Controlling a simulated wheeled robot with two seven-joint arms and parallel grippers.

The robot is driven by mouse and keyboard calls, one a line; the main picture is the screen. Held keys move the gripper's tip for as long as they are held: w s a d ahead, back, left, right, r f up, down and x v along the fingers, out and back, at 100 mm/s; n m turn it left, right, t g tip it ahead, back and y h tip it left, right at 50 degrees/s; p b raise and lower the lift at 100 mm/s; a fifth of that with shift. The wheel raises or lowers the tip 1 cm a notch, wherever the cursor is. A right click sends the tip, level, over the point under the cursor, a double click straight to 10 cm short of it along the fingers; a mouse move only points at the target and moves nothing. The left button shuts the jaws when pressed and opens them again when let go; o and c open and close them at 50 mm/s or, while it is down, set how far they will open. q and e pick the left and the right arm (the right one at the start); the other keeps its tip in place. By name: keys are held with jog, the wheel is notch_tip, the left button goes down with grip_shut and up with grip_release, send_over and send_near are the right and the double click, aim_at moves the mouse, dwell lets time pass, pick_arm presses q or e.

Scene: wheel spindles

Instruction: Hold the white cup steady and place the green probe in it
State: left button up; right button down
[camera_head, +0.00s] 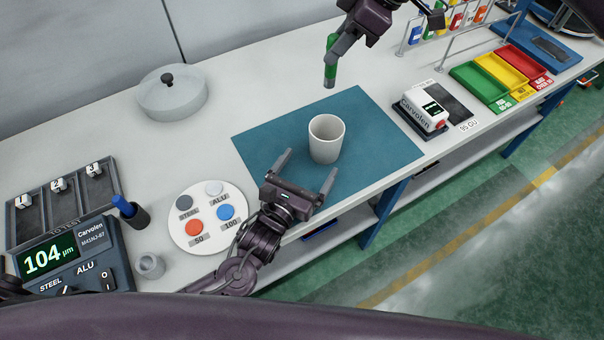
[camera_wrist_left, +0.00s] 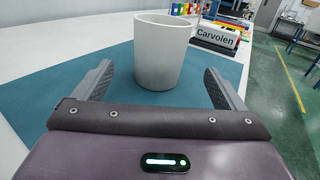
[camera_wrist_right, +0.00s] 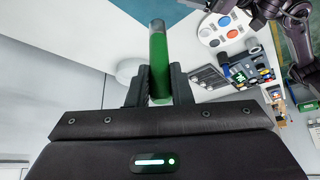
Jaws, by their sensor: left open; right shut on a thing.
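The white cup (camera_head: 326,138) stands upright on the blue mat (camera_head: 262,140). My left gripper (camera_head: 307,168) is open, with its fingers pointing toward the cup from the near side; in the left wrist view the cup (camera_wrist_left: 160,52) stands between and beyond the fingertips, not gripped. My right gripper (camera_head: 343,45) is shut on the green probe (camera_head: 330,66) and holds it upright in the air, above and beyond the mat's far edge. The right wrist view shows the probe (camera_wrist_right: 159,60) between the two fingers, with a grey end pointing away.
A white disc with coloured buttons (camera_head: 208,216) lies left of the mat. A gauge (camera_head: 72,256) and a pen holder (camera_head: 134,214) are farther left. A round lidded dish (camera_head: 172,94) stands at the back. A Carvolen device (camera_head: 422,116) and coloured trays (camera_head: 502,72) are at the right.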

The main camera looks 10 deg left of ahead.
aim_at(333, 129)
pick_arm(q)
jog(key=x, duration=0.9)
jog(key=shift+w+d, duration=0.15)
jog(key=shift+w, duration=0.15)
jog(key=c, duration=1.1)
jog(key=shift+o, duration=0.2)
pick_arm(e)
notch_tip(333, 129, down, 13)
dwell(0.3)
jog(key=c, duration=1.2)
grip_release()
jog(key=shift+d+r, duration=0.1)
jog(key=shift+r, duration=0.05)
